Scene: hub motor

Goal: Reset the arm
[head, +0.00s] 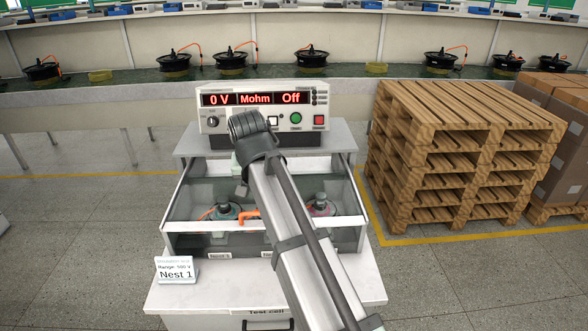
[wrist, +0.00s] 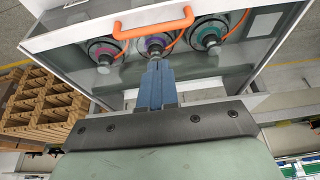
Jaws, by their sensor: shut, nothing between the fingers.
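My gripper (wrist: 155,64) shows in the wrist view with its blue fingers together and nothing between them. In the head view my forearm and wrist hide most of it. The fingertips point toward the test cell (head: 185,243), apart from its orange handle (wrist: 155,22). Part of this handle also shows in the head view (head: 248,215), left of my forearm. Three motors sit in the cell behind clear panels: one with a green centre (wrist: 208,36), one purple (wrist: 155,46) and one magenta (wrist: 103,48). My arm hides the purple one in the head view.
A tester (head: 264,98) stands behind the cell and reads 0 V, Mohm, Off. A sign (head: 176,270) reading Nest 1 stands at front left. Wooden pallets (head: 462,150) and cardboard boxes (head: 566,140) are on the right. A conveyor with several motors runs behind. Floor at left is clear.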

